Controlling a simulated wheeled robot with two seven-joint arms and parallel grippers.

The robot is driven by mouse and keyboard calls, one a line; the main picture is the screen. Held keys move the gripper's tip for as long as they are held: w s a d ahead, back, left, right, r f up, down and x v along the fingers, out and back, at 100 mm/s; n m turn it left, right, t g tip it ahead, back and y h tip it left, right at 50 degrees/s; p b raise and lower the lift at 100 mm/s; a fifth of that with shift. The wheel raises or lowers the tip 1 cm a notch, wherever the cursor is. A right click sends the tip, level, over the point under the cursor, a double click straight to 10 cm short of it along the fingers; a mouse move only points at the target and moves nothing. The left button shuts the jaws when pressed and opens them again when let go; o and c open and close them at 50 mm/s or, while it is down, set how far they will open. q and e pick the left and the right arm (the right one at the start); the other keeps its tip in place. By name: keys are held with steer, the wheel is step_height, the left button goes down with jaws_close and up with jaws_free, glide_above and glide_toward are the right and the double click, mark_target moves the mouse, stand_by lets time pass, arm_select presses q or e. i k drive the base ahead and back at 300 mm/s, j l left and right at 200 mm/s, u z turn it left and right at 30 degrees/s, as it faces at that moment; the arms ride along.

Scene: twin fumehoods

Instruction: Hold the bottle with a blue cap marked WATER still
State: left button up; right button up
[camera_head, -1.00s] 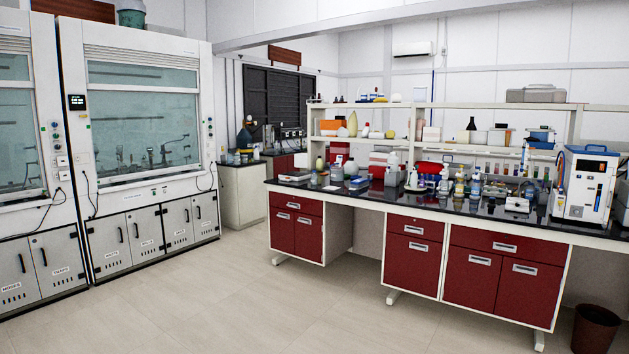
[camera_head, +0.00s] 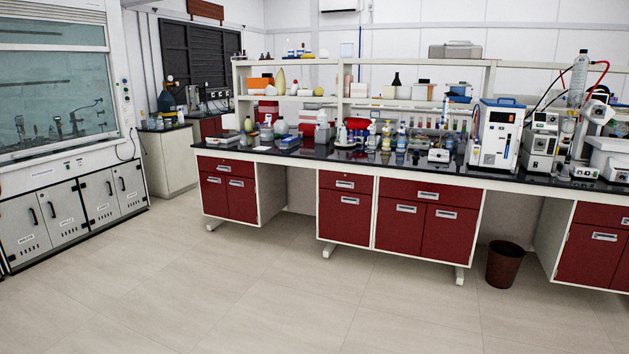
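Neither of my grippers is in view. Many small bottles and jars stand on the black bench top (camera_head: 270,155) across the room. A white bottle (camera_head: 322,133) stands near the middle of the bench. A small bottle with a bluish top (camera_head: 401,138) stands further right among others. At this distance no label can be read, so I cannot tell which one is marked WATER.
A fume hood (camera_head: 60,95) stands at the left. Red cabinets (camera_head: 345,218) are under the bench, with a gap between them. A dark bin (camera_head: 504,264) stands on the floor at right. White instruments (camera_head: 495,137) stand on the bench's right part. The floor (camera_head: 240,290) in front is clear.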

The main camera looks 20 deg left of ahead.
mark_target(242, 139)
steer(key=i+j+u, duration=0.6)
steer(key=i+u, duration=0.15)
steer(key=i, duration=0.25)
steer(key=i+j+u, duration=0.1)
steer(key=i+u, duration=0.25)
steer(key=i, duration=2.75)
steer(key=i+j, duration=0.1)
steer(key=i, duration=0.55)
steer(key=i+j+z, duration=0.1)
steer(key=i, duration=0.55)
steer(key=i+j, duration=0.15)
steer(key=i, duration=0.5)
